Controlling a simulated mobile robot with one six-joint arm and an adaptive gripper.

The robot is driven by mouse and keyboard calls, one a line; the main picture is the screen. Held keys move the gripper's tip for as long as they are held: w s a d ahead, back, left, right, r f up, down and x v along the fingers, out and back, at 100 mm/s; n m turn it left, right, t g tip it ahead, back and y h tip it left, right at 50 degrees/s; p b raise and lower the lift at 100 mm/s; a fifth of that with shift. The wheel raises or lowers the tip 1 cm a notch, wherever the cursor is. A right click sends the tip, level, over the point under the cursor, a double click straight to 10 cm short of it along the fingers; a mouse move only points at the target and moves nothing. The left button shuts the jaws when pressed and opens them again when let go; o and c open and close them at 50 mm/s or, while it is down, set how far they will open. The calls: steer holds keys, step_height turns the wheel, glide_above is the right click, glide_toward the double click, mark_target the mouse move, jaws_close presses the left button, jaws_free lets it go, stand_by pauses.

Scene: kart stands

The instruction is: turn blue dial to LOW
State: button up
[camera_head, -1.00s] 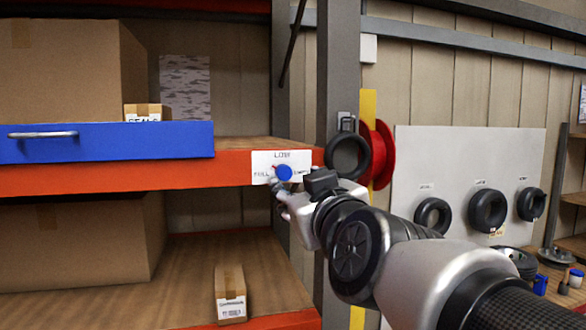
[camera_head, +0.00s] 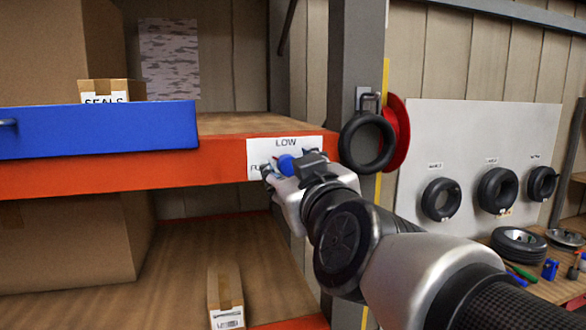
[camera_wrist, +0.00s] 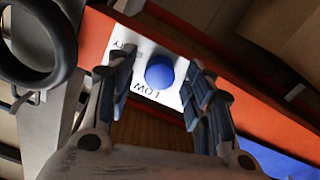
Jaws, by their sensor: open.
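The blue dial (camera_head: 287,163) sits on a white label plate (camera_head: 311,142) on the orange shelf edge. LOW is printed above the dial and FULL, partly hidden, to its left; the right-hand word is covered by my gripper. My gripper (camera_head: 276,170) is at the dial, open. In the wrist view the round blue dial (camera_wrist: 160,73) lies between my two spread fingers (camera_wrist: 162,78), with gaps showing on both sides. The plate appears upside down there, LOW below the dial and EMPTY at upper left. I cannot clearly tell where the dial points.
A blue drawer front (camera_head: 95,130) is left of the plate. A black ring (camera_head: 367,143) and a red reel (camera_head: 396,135) hang by the grey post (camera_head: 355,60), just right of my gripper. A small box (camera_head: 226,297) stands on the lower shelf.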

steer(key=shift+s, duration=0.1)
steer(key=shift+c, duration=0.3)
steer(key=c, duration=1)
steer(key=shift+m, duration=0.4)
steer(key=m, duration=0.5)
steer(key=m+b, duration=0.1)
steer(key=m, duration=0.4)
steer(key=shift+m, duration=0.4)
steer(key=shift+a, duration=0.1)
